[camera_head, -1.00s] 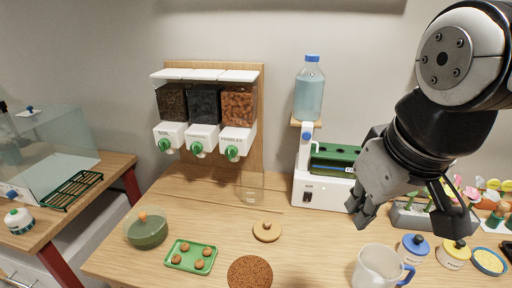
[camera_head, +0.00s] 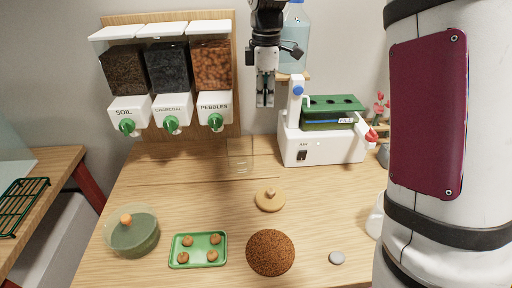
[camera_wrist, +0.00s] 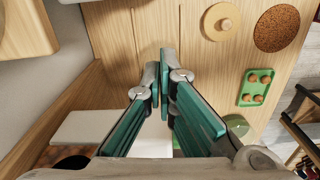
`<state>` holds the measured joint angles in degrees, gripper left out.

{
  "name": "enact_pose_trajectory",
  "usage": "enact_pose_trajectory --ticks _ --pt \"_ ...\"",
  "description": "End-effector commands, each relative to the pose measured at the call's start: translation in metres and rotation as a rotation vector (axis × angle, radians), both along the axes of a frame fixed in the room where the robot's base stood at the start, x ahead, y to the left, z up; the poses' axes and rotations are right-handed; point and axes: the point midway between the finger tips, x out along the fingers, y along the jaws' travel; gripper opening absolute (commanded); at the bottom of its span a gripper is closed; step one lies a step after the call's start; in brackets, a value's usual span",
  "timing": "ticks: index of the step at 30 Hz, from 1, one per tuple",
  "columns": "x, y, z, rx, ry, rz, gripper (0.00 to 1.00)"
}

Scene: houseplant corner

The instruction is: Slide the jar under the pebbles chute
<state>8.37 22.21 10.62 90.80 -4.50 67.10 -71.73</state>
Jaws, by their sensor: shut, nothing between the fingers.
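The clear glass jar (camera_head: 240,158) stands on the wooden table, faint against the wood. It is just right of and below the pebbles dispenser (camera_head: 212,70), whose chute has a green knob (camera_head: 216,121). My gripper (camera_head: 265,103) points down in the head view, shut and empty. In the picture it is above and slightly right of the jar, apart from it. In the wrist view the fingers (camera_wrist: 164,85) are close together over the table, and I cannot make out the jar there.
Soil (camera_head: 126,75) and charcoal (camera_head: 169,70) dispensers are left of the pebbles. A white machine (camera_head: 322,148) stands right of the jar.

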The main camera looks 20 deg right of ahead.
Motion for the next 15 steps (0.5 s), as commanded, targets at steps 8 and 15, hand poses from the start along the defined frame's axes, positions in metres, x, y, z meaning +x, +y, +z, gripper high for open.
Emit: enact_pose_trajectory --ticks 8,15 --pt "0.004 -0.001 -0.025 0.002 0.010 0.023 0.00" --pt "0.004 -0.001 -0.071 0.002 0.011 0.021 0.00"
